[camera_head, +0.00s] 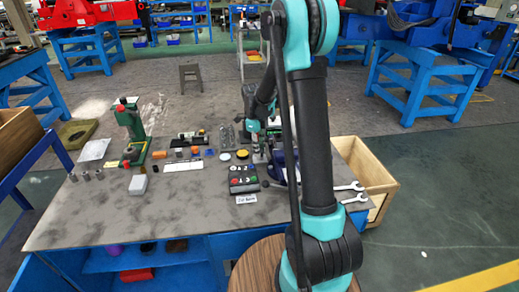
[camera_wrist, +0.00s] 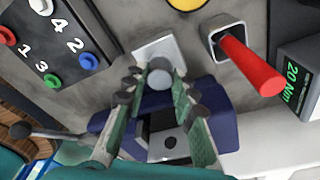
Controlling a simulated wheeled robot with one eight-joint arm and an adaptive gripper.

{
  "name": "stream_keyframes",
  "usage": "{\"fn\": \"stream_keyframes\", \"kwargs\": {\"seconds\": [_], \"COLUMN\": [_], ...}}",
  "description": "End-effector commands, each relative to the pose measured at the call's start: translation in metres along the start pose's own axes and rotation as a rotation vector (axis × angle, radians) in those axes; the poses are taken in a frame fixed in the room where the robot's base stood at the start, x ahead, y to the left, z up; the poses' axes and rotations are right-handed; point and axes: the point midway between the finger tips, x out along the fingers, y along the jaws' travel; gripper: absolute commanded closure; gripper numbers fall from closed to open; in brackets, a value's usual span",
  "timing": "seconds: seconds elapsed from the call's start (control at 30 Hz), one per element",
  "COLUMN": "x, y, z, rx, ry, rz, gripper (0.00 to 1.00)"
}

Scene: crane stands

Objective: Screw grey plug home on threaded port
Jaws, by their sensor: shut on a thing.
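In the wrist view, my gripper (camera_wrist: 159,72) has its two green-padded fingers closed around a round grey plug (camera_wrist: 159,80). The plug's round end shows between the fingertips. Just beyond it is a pale grey square block (camera_wrist: 155,48). The threaded port is hidden, and I cannot tell how far the plug sits in it. In the head view, my gripper (camera_head: 258,156) is low over the right part of the workbench; the plug is too small to make out there.
A dark button box (camera_wrist: 62,32) with numbers lies left in the wrist view. A red handle (camera_wrist: 250,65) sticks out of a grey square socket, near a green "20 Nm" display (camera_wrist: 297,88). A dark blue body (camera_wrist: 222,125) lies beneath the fingers. Wrenches (camera_head: 350,187) lie at the workbench's right.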

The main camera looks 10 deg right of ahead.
Motion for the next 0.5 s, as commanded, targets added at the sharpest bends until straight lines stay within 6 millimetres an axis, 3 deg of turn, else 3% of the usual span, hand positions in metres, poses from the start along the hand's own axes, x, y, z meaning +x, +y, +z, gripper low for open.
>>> {"fn": "stream_keyframes", "kwargs": {"seconds": [0.23, 0.5], "x": [0.0, 0.0002], "y": [-0.0006, -0.0013], "z": [0.0004, -0.0003], "rx": [0.032, 0.351], "ry": [-0.001, -0.001], "rz": [0.003, 0.043], "gripper": [0.97, 0.97]}}
